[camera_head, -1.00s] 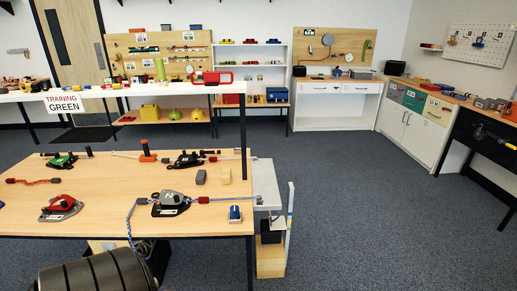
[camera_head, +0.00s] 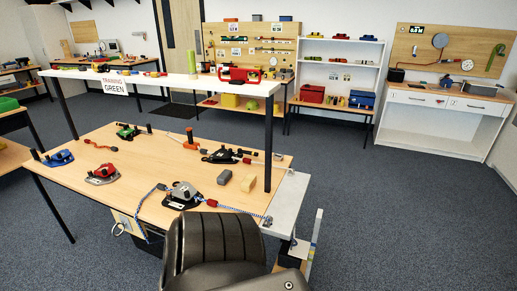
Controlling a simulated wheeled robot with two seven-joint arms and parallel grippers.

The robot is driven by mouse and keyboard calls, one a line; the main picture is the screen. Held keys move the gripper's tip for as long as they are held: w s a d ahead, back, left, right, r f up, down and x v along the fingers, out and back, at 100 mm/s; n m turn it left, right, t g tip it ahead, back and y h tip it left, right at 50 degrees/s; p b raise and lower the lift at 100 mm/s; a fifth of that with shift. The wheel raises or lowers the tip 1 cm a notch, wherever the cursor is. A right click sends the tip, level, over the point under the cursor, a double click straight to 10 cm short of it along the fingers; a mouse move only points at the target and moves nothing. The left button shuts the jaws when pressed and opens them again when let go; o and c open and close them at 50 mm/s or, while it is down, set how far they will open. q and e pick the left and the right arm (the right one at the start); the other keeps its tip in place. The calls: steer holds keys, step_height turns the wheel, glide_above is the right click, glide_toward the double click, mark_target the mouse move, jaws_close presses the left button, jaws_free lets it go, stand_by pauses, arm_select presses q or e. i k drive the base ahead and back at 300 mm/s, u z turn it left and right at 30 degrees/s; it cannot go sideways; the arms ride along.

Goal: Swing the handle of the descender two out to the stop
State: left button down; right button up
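Several descenders sit on the wooden table. A grey descender (camera_head: 183,194) on a black base is near the front edge, with blue-and-white rope running out on both sides. A black descender (camera_head: 222,155) lies farther back beside an orange-handled thing (camera_head: 190,139). A red descender (camera_head: 103,173), a green descender (camera_head: 127,131) and a blue descender (camera_head: 59,158) are to the left. Their number labels are too small to read, so I cannot tell which is two or how its handle stands. Neither of my grippers is in view.
The table (camera_head: 140,207) has a raised white shelf (camera_head: 180,83) above its back, with a Training Green sign (camera_head: 114,85). Grey and yellow blocks lie at the table's right. Carpet is open to the right.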

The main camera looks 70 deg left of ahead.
mark_target(240, 151)
steer(key=u, duration=0.35)
steer(key=i, duration=0.85)
steer(key=u, duration=1.35)
steer(key=i, duration=0.7)
steer(key=u, duration=0.7)
